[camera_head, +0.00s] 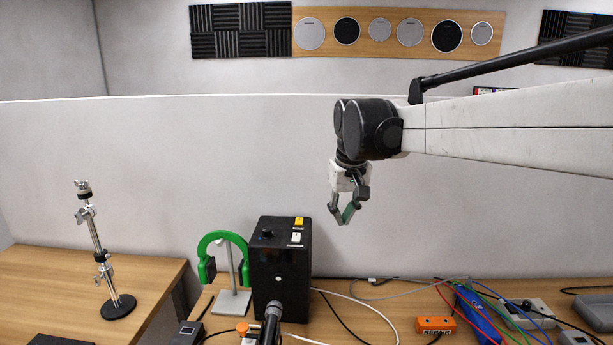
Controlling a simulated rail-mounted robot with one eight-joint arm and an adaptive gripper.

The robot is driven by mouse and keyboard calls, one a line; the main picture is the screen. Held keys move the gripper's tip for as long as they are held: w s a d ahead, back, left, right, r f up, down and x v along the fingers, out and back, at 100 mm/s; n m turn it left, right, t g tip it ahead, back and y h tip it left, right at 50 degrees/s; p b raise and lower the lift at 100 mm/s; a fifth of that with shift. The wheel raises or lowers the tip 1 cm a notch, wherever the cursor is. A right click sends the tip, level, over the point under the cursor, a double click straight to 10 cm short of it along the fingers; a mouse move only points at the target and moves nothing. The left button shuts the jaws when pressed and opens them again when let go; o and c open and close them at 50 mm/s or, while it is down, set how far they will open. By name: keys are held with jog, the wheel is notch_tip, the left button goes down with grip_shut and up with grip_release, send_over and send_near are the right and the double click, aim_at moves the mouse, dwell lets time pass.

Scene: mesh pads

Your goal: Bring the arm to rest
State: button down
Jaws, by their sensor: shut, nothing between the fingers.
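My gripper (346,219) hangs at the end of my arm near the middle of the head view. It points down, with its fingertips close together, shut and empty. It is above the table, to the upper right of the black box, and touches nothing that I can see. My white arm comes in from the right edge, with a black joint above the gripper.
A black box (279,270) and a green headset (223,243) on a stand are below left. A metal stand (98,252) is at far left. An orange box (435,325), a blue device (478,316) and cables lie right. A pale partition (230,160) stands behind.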

jog(key=s+d+f+m+t+b, duration=0.15)
jog(key=s+d, duration=0.25)
jog(key=s, duration=0.4)
jog(key=s+d+f+t+b, duration=0.1)
jog(key=s+d+f+b, duration=0.2)
jog(key=s, duration=0.5)
jog(key=s+d+f+m+t+b, duration=0.1)
jog(key=s+d+f, duration=0.1)
jog(key=s+f, duration=0.4)
jog(key=s+d+f+m+t, duration=0.1)
jog(key=s+d+f, duration=0.25)
jog(key=s, duration=0.35)
notch_tip(320, 180, down, 9)
jog(key=b, duration=0.8)
jog(key=shift+s+a, duration=0.3)
jog(key=shift+a, duration=0.1)
